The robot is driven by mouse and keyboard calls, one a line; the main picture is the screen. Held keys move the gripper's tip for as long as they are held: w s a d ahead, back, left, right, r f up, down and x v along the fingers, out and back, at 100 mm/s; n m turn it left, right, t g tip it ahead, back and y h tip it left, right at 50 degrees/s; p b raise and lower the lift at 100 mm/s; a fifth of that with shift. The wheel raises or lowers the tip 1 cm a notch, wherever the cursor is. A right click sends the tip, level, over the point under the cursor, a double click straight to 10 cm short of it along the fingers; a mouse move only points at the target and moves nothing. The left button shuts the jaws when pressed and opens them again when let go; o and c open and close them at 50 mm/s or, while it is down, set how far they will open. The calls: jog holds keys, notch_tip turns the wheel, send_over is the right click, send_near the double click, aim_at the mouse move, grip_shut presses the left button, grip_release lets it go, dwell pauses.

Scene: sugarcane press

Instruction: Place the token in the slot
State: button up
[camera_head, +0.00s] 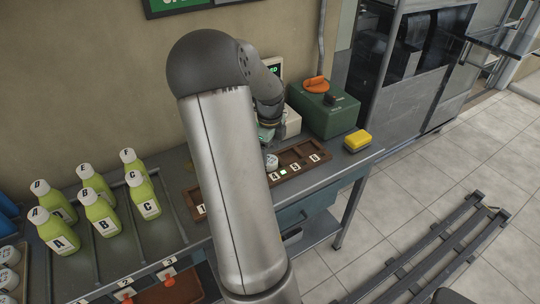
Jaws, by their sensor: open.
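A small white token (271,161) stands at the dark brown slotted tray (307,150), in the middle of the bench and just right of my arm. Whether it sits fully down in a slot I cannot tell. The tray has square compartments with white number labels along its front edge, and one label beside the token shows green. My gripper (267,138) is just behind and above the token, mostly hidden by my own arm. It is open, and its fingertips are hard to make out. My arm also covers the tray's middle-left part.
Several green lettered bottles (99,214) stand on the bench at left. More white tokens (8,256) are at the far left edge. A green machine (323,108) with an orange part is behind the tray. A yellow block (357,141) lies at the bench's right end.

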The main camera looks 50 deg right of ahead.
aim_at(270, 160)
notch_tip(270, 160, up, 9)
jog(key=shift+a, duration=0.1)
dwell(0.7)
